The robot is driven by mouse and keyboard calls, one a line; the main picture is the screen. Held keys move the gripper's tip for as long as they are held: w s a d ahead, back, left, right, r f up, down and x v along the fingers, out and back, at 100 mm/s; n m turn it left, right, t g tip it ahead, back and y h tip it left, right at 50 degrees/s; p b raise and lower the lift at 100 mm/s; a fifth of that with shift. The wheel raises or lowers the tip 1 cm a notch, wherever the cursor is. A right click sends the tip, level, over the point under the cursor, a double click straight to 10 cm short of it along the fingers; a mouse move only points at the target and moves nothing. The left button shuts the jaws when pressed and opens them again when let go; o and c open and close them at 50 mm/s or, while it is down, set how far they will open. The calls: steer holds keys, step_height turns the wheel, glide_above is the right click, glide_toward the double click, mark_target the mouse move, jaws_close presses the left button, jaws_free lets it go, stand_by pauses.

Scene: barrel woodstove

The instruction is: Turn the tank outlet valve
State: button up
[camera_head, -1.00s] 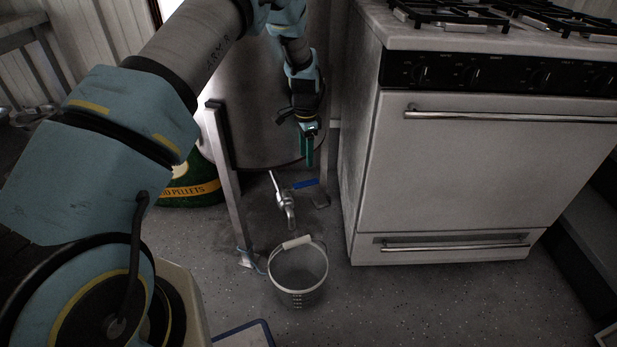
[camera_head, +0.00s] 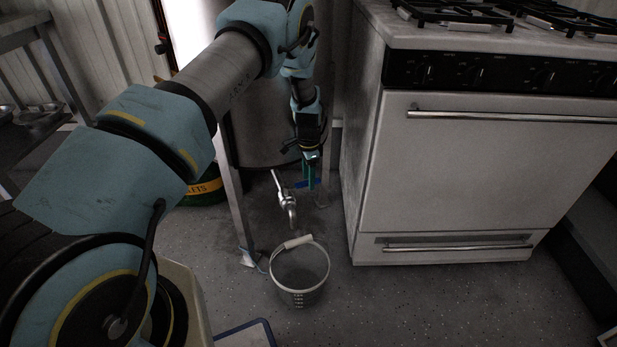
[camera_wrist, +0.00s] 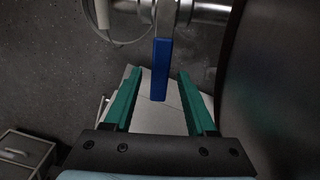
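The tank outlet valve (camera_head: 290,206) is a silver tap under the metal tank (camera_head: 262,135), with a blue lever handle (camera_head: 306,183) pointing right. In the wrist view the blue handle (camera_wrist: 161,70) hangs from the silver pipe (camera_wrist: 190,11) and its tip lies between the two green fingers. My gripper (camera_wrist: 160,82) is open, with a finger on each side of the handle and visible gaps between. In the head view my gripper (camera_head: 310,172) is at the handle and partly hides it.
A grey bucket (camera_head: 299,290) with a white grip stands on the floor below the tap. A white stove (camera_head: 480,170) stands close on the right. A tank leg (camera_head: 237,200) is left of the valve. A pellet bag (camera_head: 205,190) lies behind my arm.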

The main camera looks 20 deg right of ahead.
jaws_close()
stand_by(1.2)
